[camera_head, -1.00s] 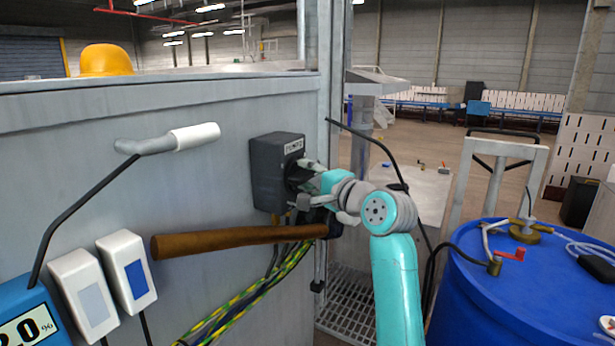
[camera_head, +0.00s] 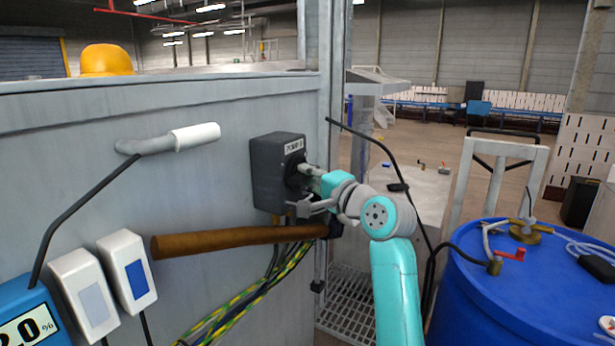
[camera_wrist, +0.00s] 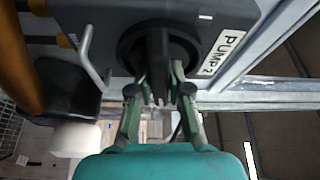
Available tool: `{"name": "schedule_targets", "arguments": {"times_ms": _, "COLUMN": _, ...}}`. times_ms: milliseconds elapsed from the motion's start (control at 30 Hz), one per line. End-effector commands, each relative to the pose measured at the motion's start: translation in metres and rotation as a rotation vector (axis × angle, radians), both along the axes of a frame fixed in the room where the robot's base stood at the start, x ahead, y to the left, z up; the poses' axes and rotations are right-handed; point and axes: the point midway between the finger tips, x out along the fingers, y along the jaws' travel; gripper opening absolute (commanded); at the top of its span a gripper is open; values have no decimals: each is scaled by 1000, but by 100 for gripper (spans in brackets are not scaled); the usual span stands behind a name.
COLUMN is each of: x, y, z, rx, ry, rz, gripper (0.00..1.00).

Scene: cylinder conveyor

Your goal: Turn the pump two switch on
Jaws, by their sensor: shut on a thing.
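The pump two switch is a dark grey box (camera_head: 272,175) on the grey cabinet wall, with a white label reading "PUMP 2" (camera_wrist: 229,52) in the wrist view. Its round black rotary knob (camera_wrist: 158,50) faces my gripper. My gripper (camera_wrist: 160,82) has one finger on each side of the knob's grip bar and is shut on it. In the head view my gripper (camera_head: 308,188) sits at the right face of the box and partly hides the knob.
A wooden handle (camera_head: 235,241) juts out below the box, with yellow-green cables (camera_head: 255,295) under it. Two white switch boxes (camera_head: 127,270) are at the left. A blue barrel (camera_head: 530,300) with hoses stands at the right. A black cable hangs behind my arm.

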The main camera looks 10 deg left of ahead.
Motion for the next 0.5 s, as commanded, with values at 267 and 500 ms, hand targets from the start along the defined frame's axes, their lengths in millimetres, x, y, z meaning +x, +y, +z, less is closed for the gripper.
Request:
{"name": "schedule_targets", "arguments": {"times_ms": 267, "x": 1, "y": -1, "z": -2, "rx": -80, "ry": -215, "rz": -1, "gripper": 0}}
{"name": "schedule_targets", "arguments": {"times_ms": 500, "x": 1, "y": -1, "z": -2, "rx": -156, "ry": -428, "rz": -2, "gripper": 0}}
